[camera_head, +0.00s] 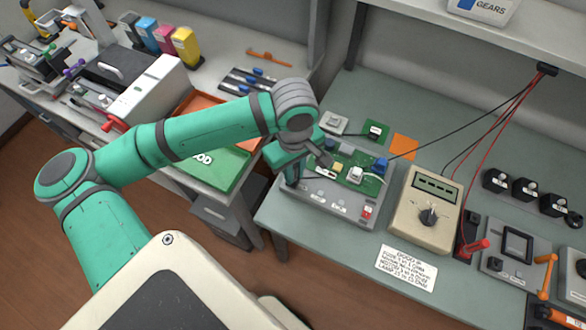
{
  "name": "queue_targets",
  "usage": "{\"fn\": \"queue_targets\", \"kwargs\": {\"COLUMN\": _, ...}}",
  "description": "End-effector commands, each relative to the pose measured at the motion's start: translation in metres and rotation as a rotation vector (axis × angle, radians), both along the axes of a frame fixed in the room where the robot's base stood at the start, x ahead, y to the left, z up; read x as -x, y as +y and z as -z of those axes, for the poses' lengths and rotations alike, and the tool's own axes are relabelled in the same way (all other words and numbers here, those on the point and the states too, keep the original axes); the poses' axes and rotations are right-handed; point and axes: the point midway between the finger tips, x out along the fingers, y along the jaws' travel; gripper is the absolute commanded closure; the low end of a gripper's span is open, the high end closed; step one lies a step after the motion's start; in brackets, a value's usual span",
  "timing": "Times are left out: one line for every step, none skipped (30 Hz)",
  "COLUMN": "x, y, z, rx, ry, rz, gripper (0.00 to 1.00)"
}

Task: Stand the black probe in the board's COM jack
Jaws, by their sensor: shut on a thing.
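My gripper (306,164) is over the left part of the green circuit board (345,178), which sits on a grey test fixture (325,200). It is shut on what appears to be the black probe, which is mostly hidden by the gripper and my arm. A black lead (450,124) runs from the wall holder down to the board's right side, where I lose sight of it. The COM jack cannot be picked out at this size. I cannot tell whether the probe touches the board.
A beige multimeter (424,213) stands right of the fixture, with a red probe (474,246) beside it. Leads hang from a dark holder (547,69). An instruction card (406,268) lies in front. The bench's front-left corner is bare.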

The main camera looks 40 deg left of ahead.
Motion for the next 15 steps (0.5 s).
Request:
{"fn": "queue_targets", "kwargs": {"x": 0.0001, "y": 0.0001, "z": 0.0006, "rx": 0.000, "ry": 0.000, "rz": 0.000, "gripper": 1.00}}
{"fn": "queue_targets", "kwargs": {"x": 0.0001, "y": 0.0002, "z": 0.0010, "rx": 0.000, "ry": 0.000, "rz": 0.000, "gripper": 1.00}}
{"fn": "queue_targets", "kwargs": {"x": 0.0000, "y": 0.0002, "z": 0.0014, "rx": 0.000, "ry": 0.000, "rz": -0.001, "gripper": 1.00}}
{"fn": "queue_targets", "kwargs": {"x": 0.0000, "y": 0.0001, "z": 0.0017, "rx": 0.000, "ry": 0.000, "rz": 0.000, "gripper": 1.00}}
{"fn": "queue_targets", "kwargs": {"x": -0.0002, "y": -0.0002, "z": 0.0021, "rx": 0.000, "ry": 0.000, "rz": 0.000, "gripper": 1.00}}
{"fn": "queue_targets", "kwargs": {"x": -0.0005, "y": -0.0006, "z": 0.0025, "rx": 0.000, "ry": 0.000, "rz": 0.002, "gripper": 1.00}}
{"fn": "queue_targets", "kwargs": {"x": -0.0007, "y": -0.0009, "z": 0.0029, "rx": 0.000, "ry": 0.000, "rz": 0.003, "gripper": 1.00}}
{"fn": "queue_targets", "kwargs": {"x": -0.0009, "y": -0.0013, "z": 0.0032, "rx": 0.000, "ry": 0.000, "rz": 0.004, "gripper": 1.00}}
{"fn": "queue_targets", "kwargs": {"x": -0.0011, "y": -0.0017, "z": 0.0037, "rx": 0.000, "ry": 0.000, "rz": 0.005, "gripper": 1.00}}
{"fn": "queue_targets", "kwargs": {"x": -0.0012, "y": -0.0018, "z": 0.0035, "rx": 0.000, "ry": 0.000, "rz": 0.005, "gripper": 1.00}}
{"fn": "queue_targets", "kwargs": {"x": -0.0013, "y": -0.0019, "z": 0.0035, "rx": 0.000, "ry": 0.000, "rz": 0.005, "gripper": 1.00}}
{"fn": "queue_targets", "kwargs": {"x": -0.0012, "y": -0.0018, "z": 0.0035, "rx": 0.000, "ry": 0.000, "rz": 0.005, "gripper": 1.00}}
{"fn": "queue_targets", "kwargs": {"x": -0.0011, "y": -0.0017, "z": 0.0035, "rx": 0.000, "ry": 0.000, "rz": 0.005, "gripper": 0.81}}
{"fn": "queue_targets", "kwargs": {"x": -0.0009, "y": -0.0014, "z": 0.0035, "rx": 0.000, "ry": 0.000, "rz": 0.004, "gripper": 0.74}}
{"fn": "queue_targets", "kwargs": {"x": -0.0007, "y": -0.0011, "z": 0.0035, "rx": 0.000, "ry": 0.000, "rz": 0.003, "gripper": 0.64}}
